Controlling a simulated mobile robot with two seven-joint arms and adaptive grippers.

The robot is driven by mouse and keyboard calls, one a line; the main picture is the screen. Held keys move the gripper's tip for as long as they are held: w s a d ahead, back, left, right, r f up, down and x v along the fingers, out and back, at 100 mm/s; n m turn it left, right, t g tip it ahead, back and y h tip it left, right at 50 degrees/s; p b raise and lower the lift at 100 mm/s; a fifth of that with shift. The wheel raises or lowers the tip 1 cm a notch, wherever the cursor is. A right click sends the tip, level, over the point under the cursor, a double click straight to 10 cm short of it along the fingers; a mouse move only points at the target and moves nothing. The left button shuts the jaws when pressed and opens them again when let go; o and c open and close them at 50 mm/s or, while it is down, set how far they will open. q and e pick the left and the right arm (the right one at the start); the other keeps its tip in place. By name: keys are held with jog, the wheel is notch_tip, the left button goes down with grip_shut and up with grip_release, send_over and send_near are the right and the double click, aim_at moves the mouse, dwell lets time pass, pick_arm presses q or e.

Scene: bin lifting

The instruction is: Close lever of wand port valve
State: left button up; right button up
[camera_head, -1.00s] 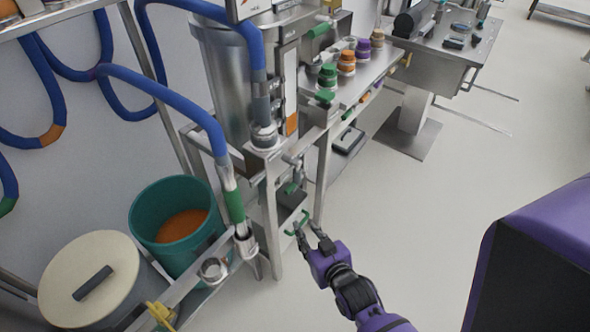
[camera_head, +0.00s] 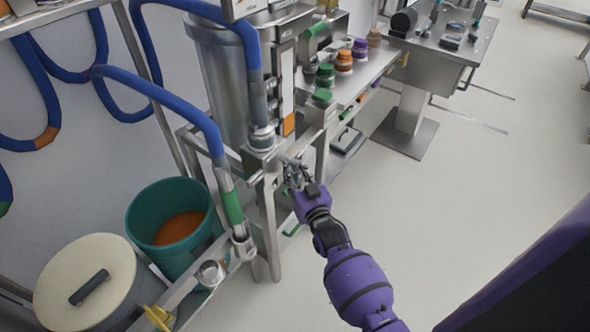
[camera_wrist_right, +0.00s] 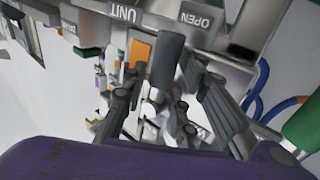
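My right gripper (camera_head: 295,176) is at the metal frame below the hose fitting, covering the valve area where a green handle showed before. In the right wrist view its two grey fingers (camera_wrist_right: 168,82) are spread apart. A dark grey lever-like handle (camera_wrist_right: 167,62) appears between them in the picture; I cannot tell whether they touch it. Another green handle (camera_head: 293,229) sits lower on the frame. My left gripper is not in view.
A blue hose ends in a green-sleeved wand (camera_head: 232,207) left of the frame. A teal bin (camera_head: 140,215) with orange contents and a lidded bin (camera_head: 110,262) stand at left. A shelf holds several jars (camera_head: 344,62). The floor (camera_head: 440,190) to the right is clear.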

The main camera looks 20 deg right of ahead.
jog(key=shift+w, duration=0.2)
jog(key=shift+c, duration=0.6)
grip_shut()
